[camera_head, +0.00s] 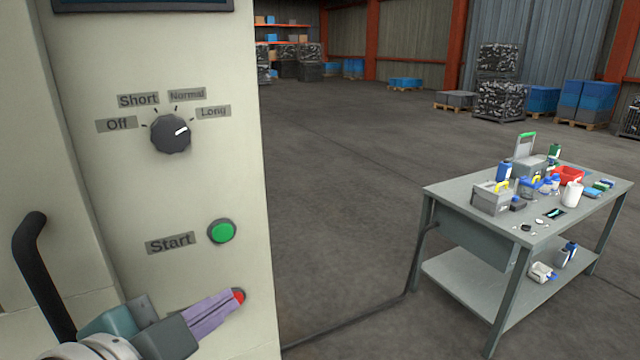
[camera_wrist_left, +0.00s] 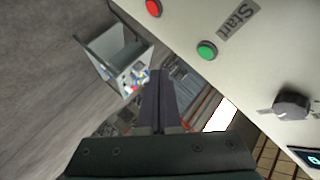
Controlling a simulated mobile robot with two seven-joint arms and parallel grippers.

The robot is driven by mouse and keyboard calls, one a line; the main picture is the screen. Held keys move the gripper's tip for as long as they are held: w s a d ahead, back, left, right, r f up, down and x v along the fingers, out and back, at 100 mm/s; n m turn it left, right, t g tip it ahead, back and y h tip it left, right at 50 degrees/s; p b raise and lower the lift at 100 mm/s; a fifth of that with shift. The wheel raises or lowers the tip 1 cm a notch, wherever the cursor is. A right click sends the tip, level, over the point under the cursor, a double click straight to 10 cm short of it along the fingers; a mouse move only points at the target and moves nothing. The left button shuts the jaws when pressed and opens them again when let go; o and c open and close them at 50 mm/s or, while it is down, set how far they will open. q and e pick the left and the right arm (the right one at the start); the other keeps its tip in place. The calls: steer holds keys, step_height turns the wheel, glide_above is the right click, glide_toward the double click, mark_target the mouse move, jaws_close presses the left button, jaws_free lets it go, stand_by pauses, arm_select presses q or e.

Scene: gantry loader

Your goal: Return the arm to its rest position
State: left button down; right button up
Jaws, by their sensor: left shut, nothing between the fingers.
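My left gripper (camera_head: 236,297) comes in at the lower left of the head view, with its purple-grey fingers shut and empty. Its tips overlap a red button (camera_head: 239,296) on the machine panel in that view; I cannot tell from there whether they touch. In the left wrist view the shut fingers (camera_wrist_left: 158,74) point past the panel, and the red button (camera_wrist_left: 153,8) is clear of them. The green Start button (camera_head: 221,231) is above the red one; it also shows in the wrist view (camera_wrist_left: 207,49). My right gripper is not in view.
The pale panel (camera_head: 215,180) carries a dark knob (camera_head: 171,134) pointing toward Long. A black handle (camera_head: 42,270) stands at the left. A grey table (camera_head: 450,200) with bottles and boxes is at the right. Open floor (camera_head: 350,180) lies between.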

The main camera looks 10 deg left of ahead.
arm_select(q)
steer(key=s+a+n+g+y+p, duration=0.15)
steer(key=s+n+g, duration=0.35)
steer(key=s, duration=0.6)
steer(key=s+a+n+g+y+p, duration=0.1)
steer(key=s+a+n+g, duration=0.3)
steer(key=s, duration=0.6)
step_height(320, 180, up, 22)
steer(key=n+p, duration=0.1)
steer(key=p, duration=2.1)
steer(key=shift+d+g, duration=0.4)
steer(key=shift+d, duration=0.05)
steer(key=shift+f, duration=0.1)
stand_by(2.2)
